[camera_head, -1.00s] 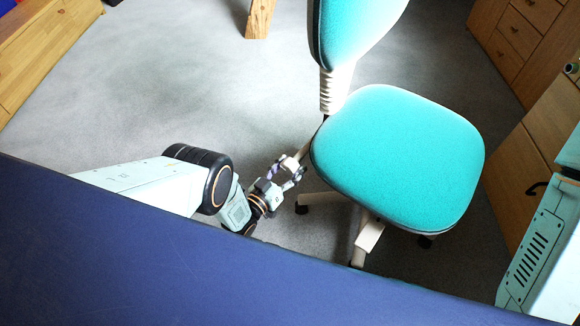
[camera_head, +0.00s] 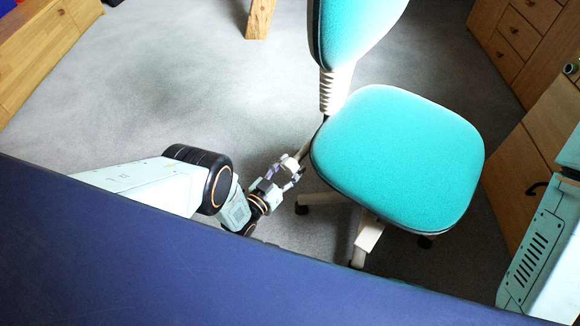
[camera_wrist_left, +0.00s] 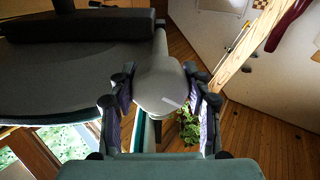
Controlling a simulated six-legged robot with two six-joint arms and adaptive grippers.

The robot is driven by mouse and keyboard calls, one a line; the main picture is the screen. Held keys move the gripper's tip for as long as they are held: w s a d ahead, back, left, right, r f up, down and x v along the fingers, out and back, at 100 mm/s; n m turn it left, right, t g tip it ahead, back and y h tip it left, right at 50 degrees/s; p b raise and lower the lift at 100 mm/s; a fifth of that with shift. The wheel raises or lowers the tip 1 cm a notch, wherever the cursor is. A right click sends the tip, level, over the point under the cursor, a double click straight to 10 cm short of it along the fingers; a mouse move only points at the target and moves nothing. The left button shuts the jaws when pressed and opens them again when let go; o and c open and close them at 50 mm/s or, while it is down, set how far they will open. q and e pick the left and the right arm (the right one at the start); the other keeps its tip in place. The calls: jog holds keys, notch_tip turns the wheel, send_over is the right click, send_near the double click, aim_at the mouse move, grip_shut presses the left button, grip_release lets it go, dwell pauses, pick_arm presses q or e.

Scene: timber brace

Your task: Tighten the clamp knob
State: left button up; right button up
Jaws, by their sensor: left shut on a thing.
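The clamp knob (camera_wrist_left: 158,82) is a rounded grey piece with a short pale mark, seen in the left wrist view. My left gripper (camera_wrist_left: 163,100) has a finger on each side of it and is shut on it. In the head view my left gripper (camera_head: 290,171) is at the left edge of the turquoise chair seat (camera_head: 400,155). My right gripper is not in view.
The chair's backrest (camera_head: 350,30) rises behind the gripper, and its pale base leg (camera_head: 367,240) stands below the seat. Wooden drawers (camera_head: 520,40) stand at the right, and a wooden bench (camera_head: 45,45) at the far left. Grey carpet (camera_head: 150,90) is open to the left.

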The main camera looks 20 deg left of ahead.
pick_arm(q)
jog(key=m, duration=0.4)
jog(key=shift+m, duration=0.3)
jog(key=m, duration=0.4)
jog(key=shift+a+m, duration=0.1)
jog(key=shift+m, duration=0.2)
jog(key=m, duration=0.3)
jog(key=shift+m, duration=0.3)
jog(key=m, duration=0.9)
jog(key=shift+r, duration=0.1)
jog(key=m, duration=0.3)
jog(key=shift+m, duration=0.3)
jog(key=m, duration=0.4)
jog(key=shift+r+m, duration=0.1)
jog(key=shift+m, duration=2)
